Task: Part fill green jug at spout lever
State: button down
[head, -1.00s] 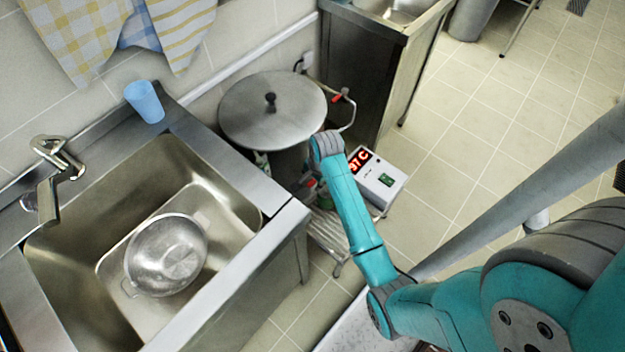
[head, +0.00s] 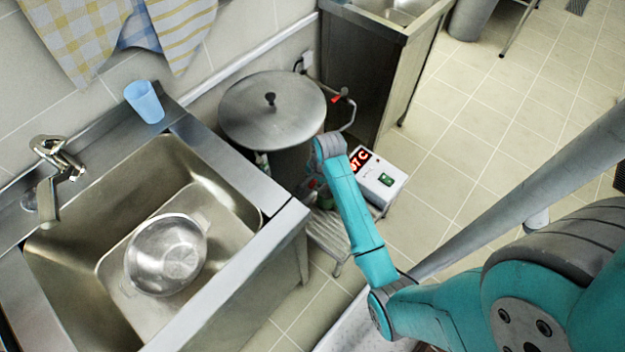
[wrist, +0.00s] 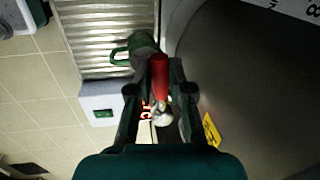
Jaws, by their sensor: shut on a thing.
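In the wrist view, my gripper (wrist: 157,84) is shut on the red spout lever (wrist: 159,70), which stands between its two fingers. A metal spout part shows just below the lever. The green jug (wrist: 143,46), with its handle (wrist: 119,54) to the left, is beyond the fingertips over a slatted metal stand (wrist: 104,38). The fingers hide part of the jug, and its inside and fill level are not visible. In the head view, the lidded stockpot (head: 245,118) stands beside the sink, and my arm mostly hides the spout, jug and gripper.
A white control box (head: 380,182) with a red readout sits right of the stockpot. A steel sink (head: 75,250) on the left holds a metal colander (head: 165,255). A blue cup (head: 145,102) stands on its rim.

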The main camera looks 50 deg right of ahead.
jog(key=shift+s+d+n+y, duration=0.25)
jog(key=shift+s+n, duration=0.45)
jog(key=shift+n, duration=0.4)
jog(key=shift+s+d+n+y, duration=0.15)
jog(key=shift+s+d+n, duration=0.15)
jog(key=shift+s+n, duration=0.6)
jog(key=shift+w, duration=0.2)
jog(key=c, duration=1.1)
grip_release()
jog(key=v, duration=1.2)
jog(key=shift+w+d, duration=0.1)
